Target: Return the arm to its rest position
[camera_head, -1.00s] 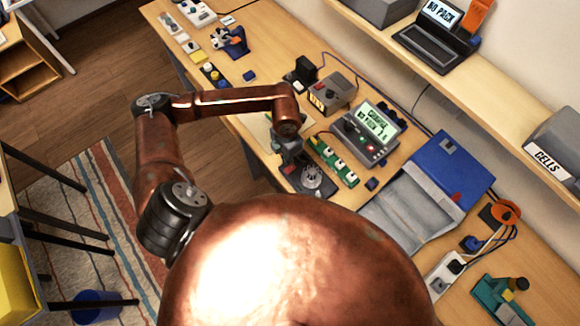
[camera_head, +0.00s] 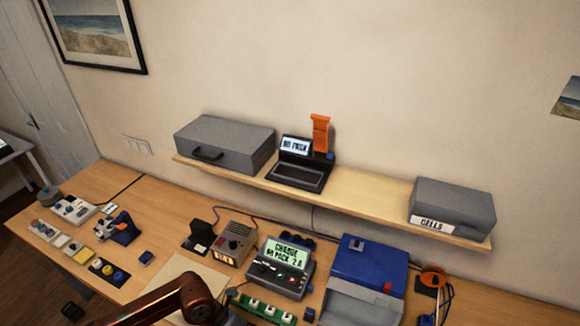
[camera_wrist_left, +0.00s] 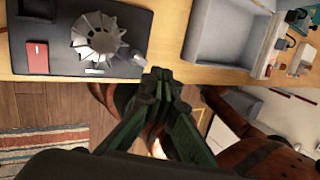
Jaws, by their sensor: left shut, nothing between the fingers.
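My left gripper (camera_wrist_left: 158,78) shows in the left wrist view, with its green fingers together and nothing between them. Its tips appear by the front edge of the wooden bench (camera_wrist_left: 200,79), close to a black mat (camera_wrist_left: 35,58). A pale finned wheel (camera_wrist_left: 97,38) and a small red block (camera_wrist_left: 37,57) lie on that mat. In the head view only a copper link of my left arm (camera_head: 160,302) shows at the bottom; its gripper is out of the picture. My right gripper is not in view.
The bench carries a meter with a lit screen (camera_head: 280,268), a grey device (camera_head: 233,248), a green strip (camera_head: 262,307) and a blue case (camera_head: 368,262). A shelf (camera_head: 370,203) above holds two grey cases and a laptop (camera_head: 298,170). Floor shows below the bench edge in the wrist view.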

